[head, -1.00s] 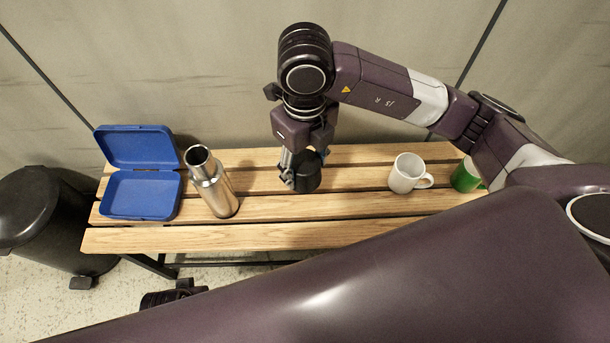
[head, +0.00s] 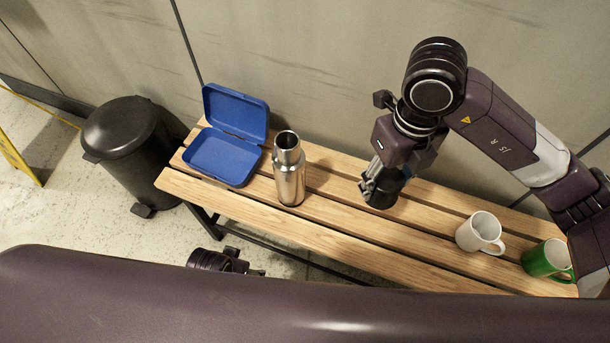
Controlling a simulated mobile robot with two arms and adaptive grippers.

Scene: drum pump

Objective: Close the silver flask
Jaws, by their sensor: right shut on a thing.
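The silver flask (head: 290,178) stands upright on the wooden bench with its mouth open and no lid on it. My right gripper (head: 372,182) is to the right of the flask, shut on a black lid (head: 386,190). The lid is at or just above the bench; I cannot tell whether it touches the slats. The fingers partly hide the lid. My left gripper (head: 256,272) shows only in small part, low in front of the bench, and its fingers are too small to read.
An open blue lunch box (head: 222,158) lies left of the flask on the bench (head: 330,228). A white mug (head: 479,233) and a green mug (head: 546,259) stand at the right. A black bin (head: 128,150) stands left of the bench. Bare slats lie between flask and lid.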

